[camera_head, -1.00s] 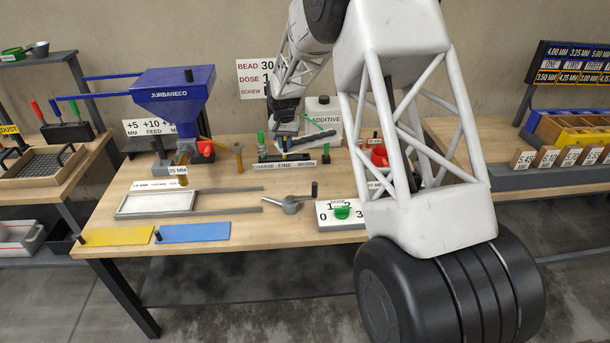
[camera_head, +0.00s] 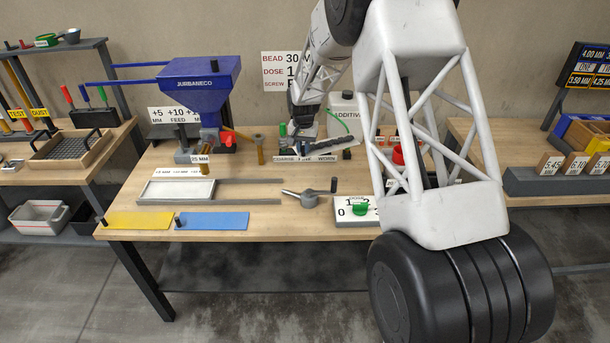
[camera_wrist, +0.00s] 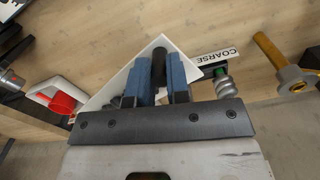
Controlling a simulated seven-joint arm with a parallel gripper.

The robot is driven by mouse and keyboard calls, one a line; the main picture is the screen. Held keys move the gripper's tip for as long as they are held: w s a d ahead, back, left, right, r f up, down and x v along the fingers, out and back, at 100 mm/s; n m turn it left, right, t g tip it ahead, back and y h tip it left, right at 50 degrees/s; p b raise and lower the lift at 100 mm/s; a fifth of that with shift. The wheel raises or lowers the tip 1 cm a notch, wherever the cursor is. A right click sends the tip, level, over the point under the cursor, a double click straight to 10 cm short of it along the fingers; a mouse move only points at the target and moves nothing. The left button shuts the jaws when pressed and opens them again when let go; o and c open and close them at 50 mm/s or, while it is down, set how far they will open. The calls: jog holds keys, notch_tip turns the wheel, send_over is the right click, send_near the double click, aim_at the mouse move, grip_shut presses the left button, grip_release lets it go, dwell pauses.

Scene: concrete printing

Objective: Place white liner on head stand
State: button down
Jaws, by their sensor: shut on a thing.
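The white liner (camera_wrist: 113,88) shows in the wrist view as a flat pale sheet with a corner pointing away, behind my fingers. My gripper (camera_wrist: 157,85) has blue finger pads closed on a dark upright grip that appears to belong to the liner. The pads hide much of the sheet. In the head view my gripper (camera_head: 303,136) is low over the back middle of the bench, by the screw rack. The liner is hard to make out there. I cannot tell for sure which fixture is the head stand.
A metal screw (camera_wrist: 223,86) stands close right of the liner, beside the COARSE label (camera_wrist: 214,57). A blue hopper (camera_head: 200,85) stands left of my gripper. Yellow (camera_head: 140,220) and blue (camera_head: 222,220) sheets lie along the front edge. An additive jug (camera_head: 343,112) is behind.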

notch_tip(320, 180, down, 9)
dwell(0.3)
jog(key=shift+f, duration=0.1)
jog(key=shift+f, duration=1.8)
jog(key=shift+f, duration=0.1)
jog(key=c, duration=1.1)
grip_release()
notch_tip(320, 180, up, 12)
jog(key=shift+r, duration=0.1)
